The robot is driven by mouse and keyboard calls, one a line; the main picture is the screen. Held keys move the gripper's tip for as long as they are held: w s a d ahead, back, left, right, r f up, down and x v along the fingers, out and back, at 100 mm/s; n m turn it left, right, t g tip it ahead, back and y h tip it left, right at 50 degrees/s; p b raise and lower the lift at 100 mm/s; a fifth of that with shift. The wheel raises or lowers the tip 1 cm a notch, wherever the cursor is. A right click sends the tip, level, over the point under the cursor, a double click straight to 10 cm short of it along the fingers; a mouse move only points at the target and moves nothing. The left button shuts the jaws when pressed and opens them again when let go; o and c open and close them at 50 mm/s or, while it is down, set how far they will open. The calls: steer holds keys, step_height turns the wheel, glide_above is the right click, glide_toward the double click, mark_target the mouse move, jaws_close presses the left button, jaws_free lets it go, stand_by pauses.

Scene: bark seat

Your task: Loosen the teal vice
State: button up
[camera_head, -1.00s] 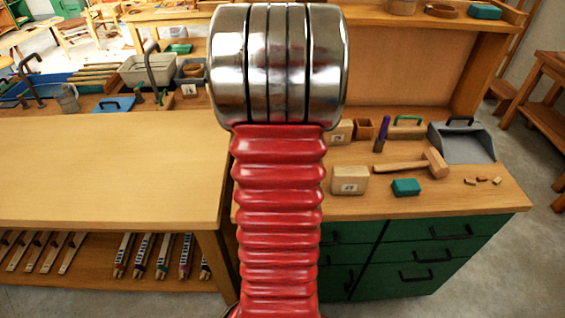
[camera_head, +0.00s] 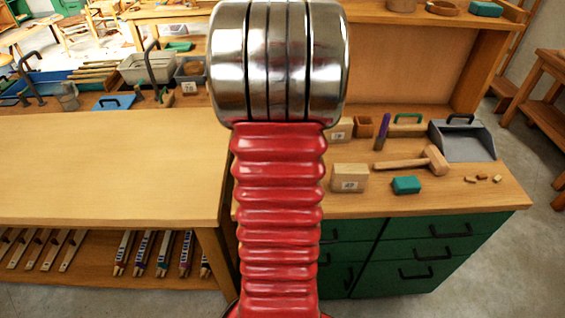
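I cannot make out a teal vice in this view. A small teal block (camera_head: 406,185) lies on the right workbench, but it does not look like a vice. The red ribbed column with a chrome head in the middle appears to be part of my own arm, and it hides the centre of the benches. My gripper is not in view.
The left bench top (camera_head: 100,165) is bare in front. Green drawers (camera_head: 430,245) are below. Bins (camera_head: 148,67) stand behind.

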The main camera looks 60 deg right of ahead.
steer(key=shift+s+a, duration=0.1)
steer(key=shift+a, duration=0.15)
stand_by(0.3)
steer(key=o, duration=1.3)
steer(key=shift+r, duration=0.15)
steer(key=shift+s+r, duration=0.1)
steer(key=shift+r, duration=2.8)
